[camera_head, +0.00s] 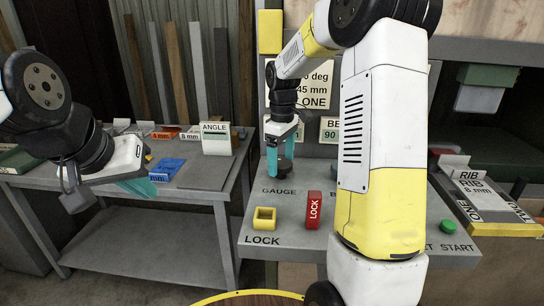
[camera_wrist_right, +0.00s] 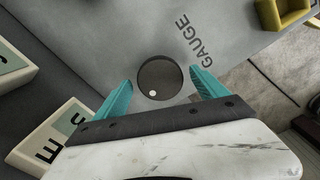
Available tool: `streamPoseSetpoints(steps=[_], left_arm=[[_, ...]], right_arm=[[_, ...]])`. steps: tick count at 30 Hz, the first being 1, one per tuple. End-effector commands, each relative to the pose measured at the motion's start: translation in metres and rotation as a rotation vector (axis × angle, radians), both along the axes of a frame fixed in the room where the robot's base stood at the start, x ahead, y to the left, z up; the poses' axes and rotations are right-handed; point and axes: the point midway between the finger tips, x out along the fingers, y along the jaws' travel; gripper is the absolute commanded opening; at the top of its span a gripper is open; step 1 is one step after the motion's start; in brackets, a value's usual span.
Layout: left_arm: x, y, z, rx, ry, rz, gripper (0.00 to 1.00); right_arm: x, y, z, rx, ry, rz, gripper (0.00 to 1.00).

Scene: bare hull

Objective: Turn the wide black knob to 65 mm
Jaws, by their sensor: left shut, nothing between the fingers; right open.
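The wide black knob (camera_wrist_right: 158,72) is a round dark disc with a white dot near its edge, beside the word GAUGE on the grey console. In the head view the knob (camera_head: 285,166) is partly hidden by my right gripper (camera_head: 281,158). The right gripper's teal fingers are open. In the right wrist view the fingertips (camera_wrist_right: 162,76) lie on either side of the knob, with a small gap at each side. I cannot tell how deep they reach. My left gripper (camera_head: 140,187) is shut and empty, by the side table, far left of the knob.
A yellow square socket (camera_head: 264,218) and a red LOCK block (camera_head: 314,210) stand on the console in front of the knob. A sign (camera_head: 318,88) reading 45 mm and ONE is partly behind my right arm. A green button (camera_head: 448,227) is at right. The side table (camera_head: 205,172) holds labelled pieces.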

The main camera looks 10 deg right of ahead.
Motion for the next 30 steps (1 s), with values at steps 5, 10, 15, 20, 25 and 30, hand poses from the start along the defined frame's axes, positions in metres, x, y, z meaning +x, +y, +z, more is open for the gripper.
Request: streamPoseSetpoints(steps=[5,10,15,20,25,30], left_arm=[[0.0,0.0,0.0,0.0,0.0,0.0,0.0],[0.0,0.0,0.0,0.0,0.0,0.0,0.0],[0.0,0.0,0.0,0.0,0.0,0.0,0.0],[0.0,0.0,0.0,0.0,0.0,0.0,0.0],[0.0,0.0,0.0,0.0,0.0,0.0,0.0],[0.0,0.0,0.0,0.0,0.0,0.0,0.0]], right_arm=[[0.001,0.0,0.011,0.0,-0.003,0.0,0.83],[0.001,0.0,0.04,0.0,-0.004,0.0,0.83],[0.001,0.0,0.066,0.0,-0.003,0.001,0.83],[0.001,0.0,0.077,0.0,-0.001,0.001,0.83],[0.0,0.0,0.078,0.0,0.0,0.001,0.83],[-0.001,0.0,0.079,0.001,-0.003,-0.003,0.83]])
